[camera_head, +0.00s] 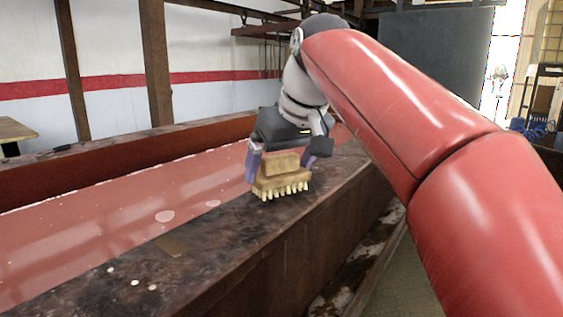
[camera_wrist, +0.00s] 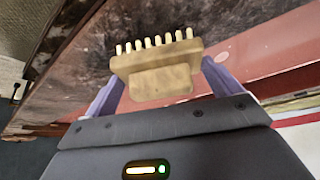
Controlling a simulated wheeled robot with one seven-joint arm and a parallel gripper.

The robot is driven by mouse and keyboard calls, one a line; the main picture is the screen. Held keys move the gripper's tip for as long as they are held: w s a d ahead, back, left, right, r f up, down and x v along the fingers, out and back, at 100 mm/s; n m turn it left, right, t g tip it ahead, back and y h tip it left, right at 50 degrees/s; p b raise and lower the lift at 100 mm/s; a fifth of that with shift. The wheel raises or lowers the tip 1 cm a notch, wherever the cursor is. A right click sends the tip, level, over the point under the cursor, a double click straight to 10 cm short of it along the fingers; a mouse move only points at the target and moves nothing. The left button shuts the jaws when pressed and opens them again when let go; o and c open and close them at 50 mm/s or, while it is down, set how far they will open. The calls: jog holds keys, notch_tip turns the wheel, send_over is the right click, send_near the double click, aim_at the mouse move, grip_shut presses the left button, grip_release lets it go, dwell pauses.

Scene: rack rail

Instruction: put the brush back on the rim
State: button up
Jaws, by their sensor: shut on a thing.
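The brush (camera_head: 281,176) has a tan wooden body and a row of pale bristles pointing down. My gripper (camera_head: 286,168) is shut on it, with one purple finger on each side. The brush is over the dark, stained rim (camera_head: 215,235) of the long trough. I cannot tell whether the bristles touch the rim. In the wrist view the brush (camera_wrist: 157,68) sits between the purple fingers, its bristles toward the rim (camera_wrist: 85,60).
The trough beside the rim holds reddish liquid (camera_head: 110,225) with pale patches. The rim's outer side drops to a lower ledge and the floor at right.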

jog(key=shift+f, duration=0.25)
